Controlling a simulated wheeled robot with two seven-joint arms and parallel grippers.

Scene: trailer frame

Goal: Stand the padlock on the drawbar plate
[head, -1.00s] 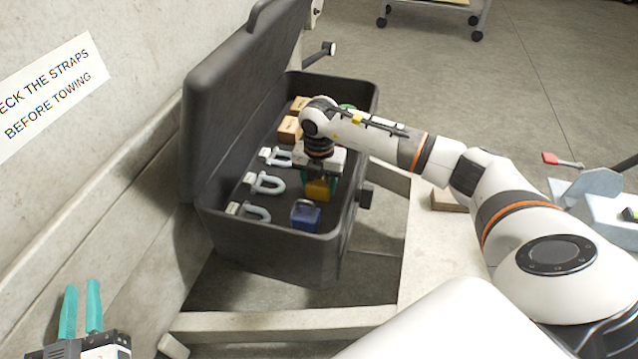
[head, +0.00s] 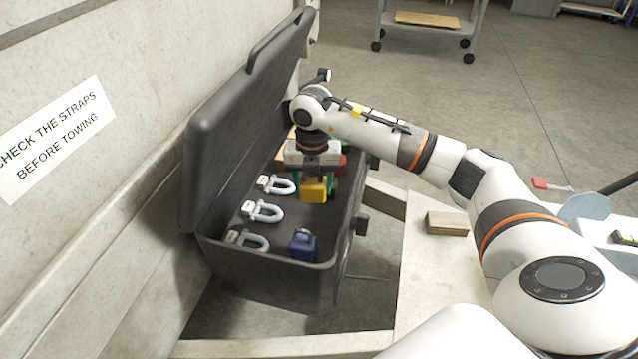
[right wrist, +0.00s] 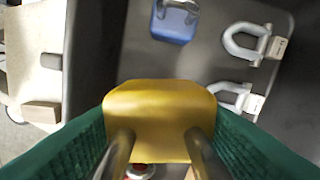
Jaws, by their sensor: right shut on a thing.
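A yellow padlock (head: 314,190) is in my right gripper (head: 317,180), whose green fingers close on it from both sides. It hangs above the floor of the open black toolbox (head: 280,283). In the right wrist view the padlock's yellow body (right wrist: 160,115) sits between the green fingers, with its metal shackle towards the camera. A pale flat surface, which looks like the drawbar plate (head: 430,290), lies right of the toolbox. My left gripper is out of view.
The toolbox also holds a blue padlock (head: 303,246), several grey shackles (head: 263,212) and a red item (head: 341,165) partly behind my gripper. A wooden block (head: 447,223) lies on the pale surface. The raised lid (head: 250,120) stands on the left, against the wall side.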

